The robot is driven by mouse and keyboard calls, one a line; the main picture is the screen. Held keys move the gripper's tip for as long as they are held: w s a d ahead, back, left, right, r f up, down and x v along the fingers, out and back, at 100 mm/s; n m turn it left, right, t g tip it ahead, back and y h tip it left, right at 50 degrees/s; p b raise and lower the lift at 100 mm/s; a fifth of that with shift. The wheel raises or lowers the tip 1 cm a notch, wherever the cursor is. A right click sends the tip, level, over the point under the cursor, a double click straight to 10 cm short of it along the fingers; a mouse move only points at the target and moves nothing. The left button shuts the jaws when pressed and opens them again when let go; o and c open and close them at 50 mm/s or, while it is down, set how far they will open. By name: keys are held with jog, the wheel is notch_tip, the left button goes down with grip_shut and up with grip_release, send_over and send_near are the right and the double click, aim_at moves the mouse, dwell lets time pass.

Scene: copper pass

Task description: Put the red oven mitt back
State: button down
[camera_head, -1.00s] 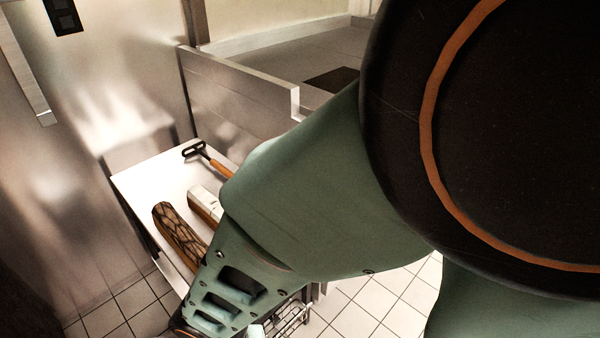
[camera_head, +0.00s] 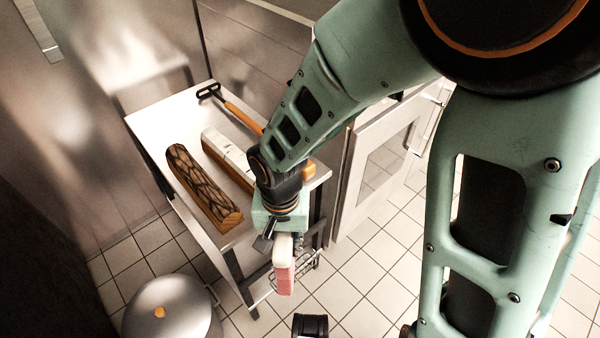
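The red oven mitt (camera_head: 284,278) appears as a narrow pinkish-red shape with a pale upper part, seen nearly edge-on. My gripper (camera_head: 279,243) points down beside the front right of the white-topped table (camera_head: 150,122). The mitt hangs directly below the gripper, and its pale part lies at the fingers. The gripper looks shut on it, though the far finger is mostly hidden. The mitt is in front of the table's wire shelf (camera_head: 306,265) in the picture.
A split log (camera_head: 200,187), a pale wood-sided block (camera_head: 226,157) and an orange-handled tool (camera_head: 240,115) lie on the table. A glass-fronted oven (camera_head: 385,165) stands right. A shiny round lid (camera_head: 185,305) is front left. Tiled floor (camera_head: 365,270) is clear.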

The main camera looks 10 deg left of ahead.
jog(key=w, duration=0.2)
jog(key=w+b, duration=0.1)
jog(key=shift+w+d+f, duration=0.3)
jog(key=shift+w+d, duration=0.05)
jog(key=shift+d, duration=0.05)
jog(key=shift+f, duration=0.1)
jog(key=shift+f, duration=0.15)
jog(key=c, duration=1.6)
grip_release()
notch_tip(320, 180, up, 12)
jog(key=p, duration=0.4)
jog(key=shift+s+r, duration=0.1)
jog(key=shift+r, duration=0.15)
